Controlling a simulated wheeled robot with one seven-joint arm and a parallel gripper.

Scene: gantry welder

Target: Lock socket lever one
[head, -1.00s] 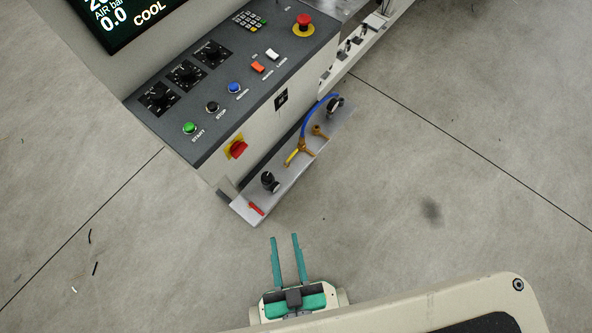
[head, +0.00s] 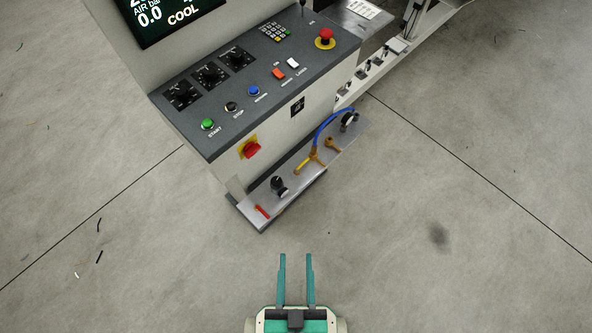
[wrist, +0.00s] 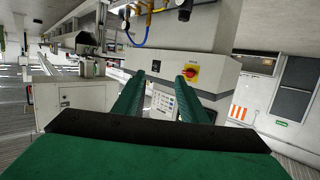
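My gripper (head: 296,257) is open and empty over the floor, in front of the welder's low metal ledge (head: 318,165). Its two teal fingers stand apart and point at the ledge. The ledge carries a black knob-like fitting (head: 278,184), a small red lever (head: 262,211), a yellow-handled brass valve (head: 304,165) and a blue hose (head: 325,124). Several small black lever fittings (head: 361,74) sit on the light rail behind. I cannot tell which one is socket lever one. In the wrist view, the fingers (wrist: 160,78) frame the machine body, apart from it.
The control panel (head: 262,88) with buttons and dials stands above the ledge. A red rotary switch (head: 250,147) is on its front and a red emergency button (head: 325,36) on top. A screen (head: 165,14) is at upper left. Bare floor (head: 440,200) lies around my gripper.

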